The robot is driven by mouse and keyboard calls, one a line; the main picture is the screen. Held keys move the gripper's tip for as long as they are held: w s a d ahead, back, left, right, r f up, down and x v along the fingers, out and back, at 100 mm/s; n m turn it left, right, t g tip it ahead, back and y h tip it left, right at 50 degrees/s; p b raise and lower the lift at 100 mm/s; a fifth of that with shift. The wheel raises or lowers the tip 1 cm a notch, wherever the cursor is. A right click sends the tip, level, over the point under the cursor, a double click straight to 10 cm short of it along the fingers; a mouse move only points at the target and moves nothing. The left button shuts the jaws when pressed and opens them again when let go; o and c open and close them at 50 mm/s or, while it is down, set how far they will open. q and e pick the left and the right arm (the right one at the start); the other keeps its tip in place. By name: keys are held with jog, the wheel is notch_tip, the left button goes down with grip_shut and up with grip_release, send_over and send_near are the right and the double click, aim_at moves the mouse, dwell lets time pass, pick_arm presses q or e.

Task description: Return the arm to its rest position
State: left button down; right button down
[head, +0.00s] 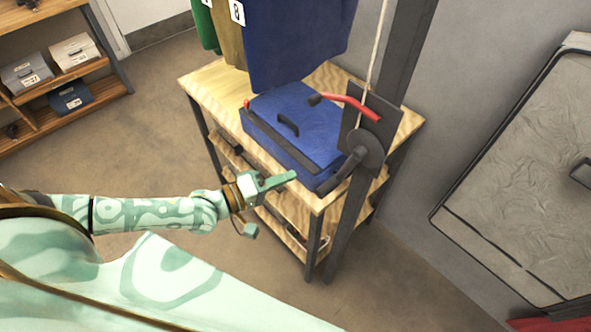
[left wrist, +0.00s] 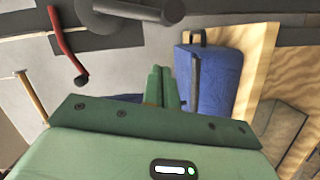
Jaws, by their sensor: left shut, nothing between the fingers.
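My left arm reaches in from the left in the head view, pale green with darker patterns. Its left gripper (head: 290,177) is shut and empty, in front of the near edge of the wooden table (head: 212,84). In the left wrist view the two green fingers of the left gripper (left wrist: 160,88) lie together with nothing between them. A blue case (head: 300,125) with a dark handle lies on the table beyond the gripper. It also shows in the left wrist view (left wrist: 222,85). I do not see my right gripper.
A dark post (head: 345,225) with a crank, a red lever (head: 350,103) and a rope stands at the table's right. Garments (head: 295,40) hang above the table. A shelf with boxes (head: 75,52) is at upper left. A large grey case (head: 530,150) is at right. Floor between is clear.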

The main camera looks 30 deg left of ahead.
pick_arm(q)
jog(key=v, duration=0.5)
jog(key=shift+s+a, duration=0.15)
jog(key=shift+a, duration=0.1)
pick_arm(e)
jog(key=shift+d, duration=0.45)
